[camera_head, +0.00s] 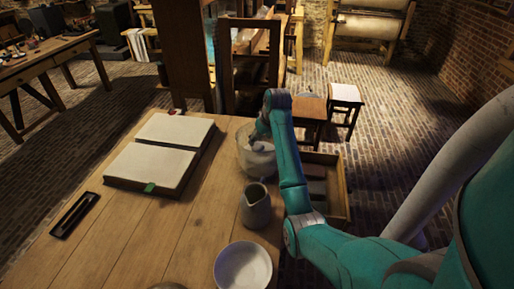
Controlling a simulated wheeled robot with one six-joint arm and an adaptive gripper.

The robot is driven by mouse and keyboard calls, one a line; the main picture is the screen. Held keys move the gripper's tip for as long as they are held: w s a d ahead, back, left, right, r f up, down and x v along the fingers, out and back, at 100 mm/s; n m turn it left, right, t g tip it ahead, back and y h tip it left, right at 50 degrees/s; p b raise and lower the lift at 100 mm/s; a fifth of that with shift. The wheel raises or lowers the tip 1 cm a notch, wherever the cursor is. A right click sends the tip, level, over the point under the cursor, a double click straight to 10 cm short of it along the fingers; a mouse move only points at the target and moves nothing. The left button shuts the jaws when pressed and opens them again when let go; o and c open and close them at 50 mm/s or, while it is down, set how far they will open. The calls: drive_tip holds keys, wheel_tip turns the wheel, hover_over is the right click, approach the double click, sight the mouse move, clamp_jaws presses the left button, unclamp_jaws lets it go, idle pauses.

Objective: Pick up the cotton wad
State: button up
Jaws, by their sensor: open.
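My teal arm reaches across the right side of the wooden table. My gripper (256,143) is small and dark in this view, pointing down at the mouth of a pale, glass-like jar (258,165) near the table's far right edge. The gripper is open; its fingertips are partly hidden by the jar's rim and my arm. I cannot make out the cotton wad clearly. Something whitish shows inside the jar, but I cannot tell whether it is the wad.
A grey pitcher (256,208) and a white bowl (243,267) stand nearer on the table (170,235). An open book (166,145) and a dark narrow tray (75,215) lie left. An open wooden box (341,187) is right of the jar, behind my arm.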

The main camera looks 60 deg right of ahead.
sight(258, 144)
drive_tip(key=shift+x, duration=2.9)
drive_tip(key=shift+s+d, duration=0.1)
drive_tip(key=shift+c, duration=0.3)
drive_tip(key=c, duration=0.9)
drive_tip(key=shift+o, duration=0.2)
wheel_tip(258, 144, up, 10)
drive_tip(key=shift+r, duration=0.1)
